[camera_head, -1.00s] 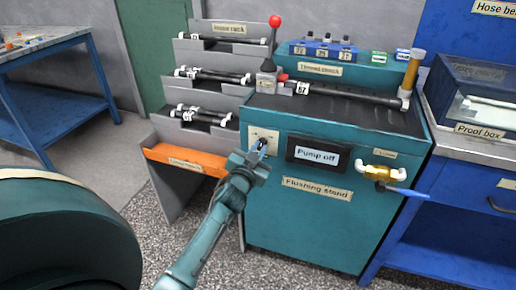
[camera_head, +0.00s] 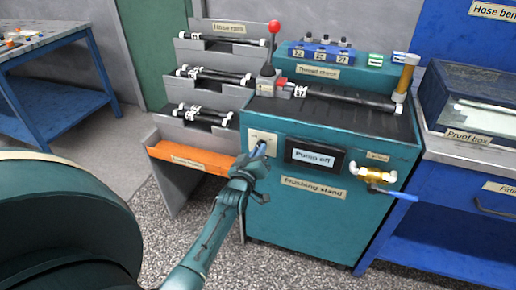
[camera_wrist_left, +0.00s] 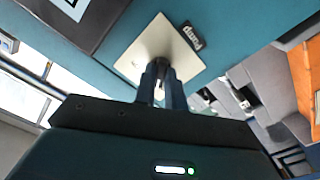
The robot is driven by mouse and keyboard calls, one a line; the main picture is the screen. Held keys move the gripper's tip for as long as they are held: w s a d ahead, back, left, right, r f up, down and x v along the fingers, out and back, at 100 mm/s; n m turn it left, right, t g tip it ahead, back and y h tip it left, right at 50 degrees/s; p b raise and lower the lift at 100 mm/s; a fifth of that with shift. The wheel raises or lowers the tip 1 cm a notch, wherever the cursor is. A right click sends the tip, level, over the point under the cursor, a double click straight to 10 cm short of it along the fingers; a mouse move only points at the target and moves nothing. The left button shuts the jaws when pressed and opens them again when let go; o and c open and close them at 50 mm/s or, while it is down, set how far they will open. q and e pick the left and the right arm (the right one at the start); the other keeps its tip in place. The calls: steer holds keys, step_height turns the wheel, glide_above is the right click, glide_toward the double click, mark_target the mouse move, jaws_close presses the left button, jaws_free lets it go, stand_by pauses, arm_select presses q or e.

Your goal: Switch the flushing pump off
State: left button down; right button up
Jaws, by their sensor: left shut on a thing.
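The teal flushing stand (camera_head: 275,215) is in front of me in the head view. Its pale switch plate (camera_head: 257,135) is at the upper left of the front face, and the plate also shows in the wrist view (camera_wrist_left: 140,48). The dark display (camera_head: 315,158) beside it reads "Pump off". My left gripper (camera_head: 257,153) is at the plate, shut on the pump switch, with its two fingers (camera_wrist_left: 162,82) close together at the plate. The fingers hide most of the switch, so its setting cannot be told. My right gripper is not in view.
A brass valve (camera_head: 374,174) with a blue handle sticks out at the right of the stand. A hose (camera_head: 345,97) lies on top, near a red-knobbed lever (camera_head: 274,28). The hose rack (camera_head: 228,45) with its orange tray (camera_head: 190,158) stands left.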

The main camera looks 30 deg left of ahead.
arm_select(q)
steer(key=shift+n+p, duration=0.35)
steer(key=shift+n, duration=0.85)
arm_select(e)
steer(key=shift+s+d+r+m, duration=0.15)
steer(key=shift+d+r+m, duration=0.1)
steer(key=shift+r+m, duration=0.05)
arm_select(q)
steer(key=c, duration=1.5)
jaws_free()
steer(key=shift+o, duration=0.2)
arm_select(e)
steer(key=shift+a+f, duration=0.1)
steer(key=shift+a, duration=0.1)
arm_select(q)
steer(key=p+v, duration=0.2)
steer(key=v, duration=1.1)
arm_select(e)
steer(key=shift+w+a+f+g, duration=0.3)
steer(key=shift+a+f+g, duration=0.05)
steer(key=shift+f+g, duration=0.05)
